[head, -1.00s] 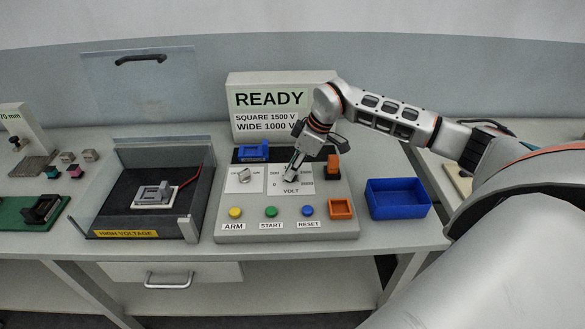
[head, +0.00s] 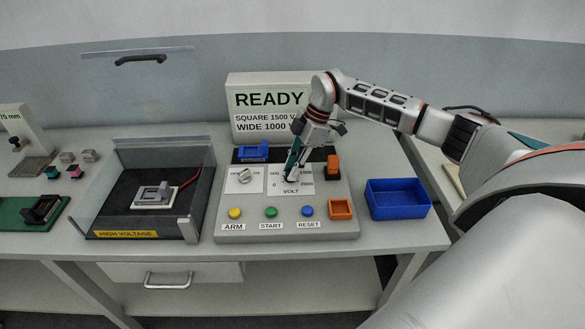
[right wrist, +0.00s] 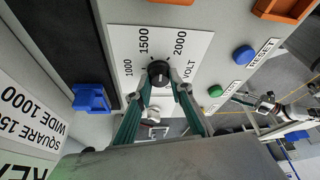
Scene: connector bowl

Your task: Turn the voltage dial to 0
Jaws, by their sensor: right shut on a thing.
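The voltage dial (right wrist: 158,70) is a black round knob on a white panel (right wrist: 190,32) marked 1000, 1500, 2000 and VOLT in the right wrist view. My right gripper (right wrist: 163,88) is shut on the dial, with a fingertip at either side of it. In the head view the right gripper (head: 290,178) comes down from above onto the VOLT panel and hides most of the knob and some of the numbers. The 0 mark shows at the panel's lower left. I cannot read where the dial points.
Yellow (head: 235,212), green (head: 270,212) and blue (head: 307,211) buttons stand in front of the dial. The display (head: 270,98) reads READY. A blue bin (head: 398,199) stands right of the console.

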